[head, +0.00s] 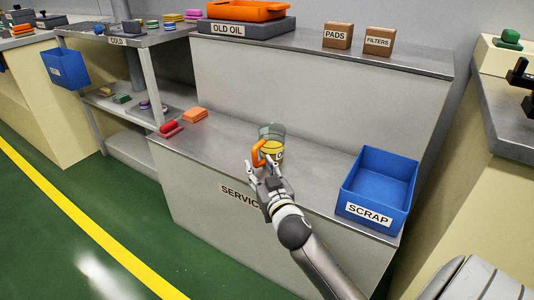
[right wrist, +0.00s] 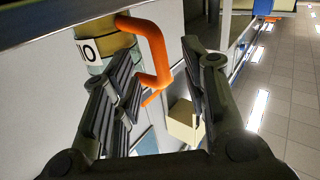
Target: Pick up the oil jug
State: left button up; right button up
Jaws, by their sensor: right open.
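The oil jug (head: 272,134) stands on the service counter, with a clear grey-green top, a yellow lower part and an orange handle (head: 258,153) facing my right gripper. My right gripper (head: 264,166) is open at the near side of the jug, close to the handle. In the right wrist view the jug (right wrist: 92,46) is at upper left with part of a white label. There the handle (right wrist: 156,50) shows between the two open fingers of my gripper; I cannot tell whether they touch it. My left gripper is not in view.
A blue scrap bin (head: 374,192) stands on the counter to the right. A red item (head: 170,128) and an orange block (head: 195,115) lie to the left. A raised shelf behind carries an old oil tray (head: 250,24) and two small boxes (head: 358,38). The counter between is clear.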

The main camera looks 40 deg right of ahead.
aim_at(256, 161)
jog(key=shift+b+x, duration=0.6)
jog(key=shift+x, duration=1.4)
jog(key=shift+c, duration=0.2)
grip_shut()
